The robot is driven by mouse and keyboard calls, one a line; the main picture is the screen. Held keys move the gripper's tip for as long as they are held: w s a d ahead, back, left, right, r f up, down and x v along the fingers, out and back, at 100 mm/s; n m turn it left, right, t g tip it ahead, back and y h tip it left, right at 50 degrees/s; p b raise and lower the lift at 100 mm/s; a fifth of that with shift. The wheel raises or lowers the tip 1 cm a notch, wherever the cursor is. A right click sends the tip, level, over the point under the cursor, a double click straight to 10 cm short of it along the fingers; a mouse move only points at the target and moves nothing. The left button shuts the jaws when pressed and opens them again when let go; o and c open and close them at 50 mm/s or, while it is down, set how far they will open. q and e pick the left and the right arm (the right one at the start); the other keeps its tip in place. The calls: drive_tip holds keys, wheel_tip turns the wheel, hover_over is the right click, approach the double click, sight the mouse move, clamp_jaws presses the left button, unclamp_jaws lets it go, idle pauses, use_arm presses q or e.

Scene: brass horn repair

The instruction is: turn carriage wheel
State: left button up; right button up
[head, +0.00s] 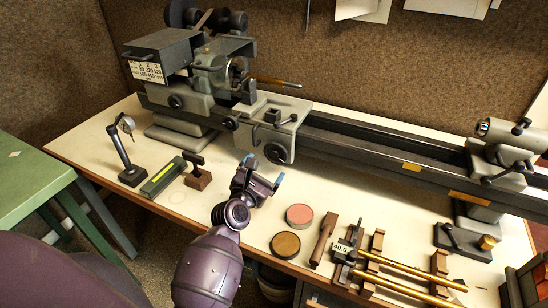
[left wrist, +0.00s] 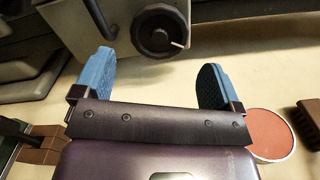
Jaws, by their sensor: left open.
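The carriage wheel (head: 276,153) is a dark round handwheel on the front of the grey lathe carriage (head: 262,119). In the left wrist view the wheel (left wrist: 158,30) has a dark rim, a hub and a small pale handle, and it lies ahead of the gap between the fingers. My left gripper (head: 263,172) has blue finger pads and is just below and in front of the wheel in the head view. In the left wrist view the gripper (left wrist: 157,78) is open and empty, with its fingers apart from the wheel. My right gripper is not in view.
A pink round tin (head: 299,215) and a brown tin (head: 285,244) stand right of my left gripper. A small brown block tool (head: 198,176), a green level (head: 162,177) and a dial stand (head: 127,160) are left. Brass rods (head: 410,275) lie at right. The lathe bed (head: 380,147) runs behind.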

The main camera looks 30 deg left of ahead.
sight(275, 153)
use_arm(q)
drive_tip(key=w, duration=0.2)
drive_tip(key=w+b, duration=0.1)
drive_tip(key=w, duration=0.1)
drive_tip(key=shift+w+a+f, duration=0.15)
drive_tip(key=shift+w+f, duration=0.05)
drive_tip(key=shift+w, duration=0.2)
drive_tip(key=shift+w+r+b, duration=0.1)
drive_tip(key=shift+w+b, duration=0.35)
drive_tip(key=shift+w, duration=0.4)
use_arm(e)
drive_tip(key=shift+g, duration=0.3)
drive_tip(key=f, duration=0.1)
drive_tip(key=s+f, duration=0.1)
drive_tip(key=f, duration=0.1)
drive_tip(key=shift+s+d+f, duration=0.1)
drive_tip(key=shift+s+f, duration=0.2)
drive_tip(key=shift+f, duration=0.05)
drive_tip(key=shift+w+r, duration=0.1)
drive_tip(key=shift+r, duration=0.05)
use_arm(q)
drive_tip(key=c, duration=0.6)
drive_tip(key=shift+c, duration=0.2)
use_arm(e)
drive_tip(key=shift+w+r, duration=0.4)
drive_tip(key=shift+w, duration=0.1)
use_arm(q)
drive_tip(key=shift+r, duration=0.1)
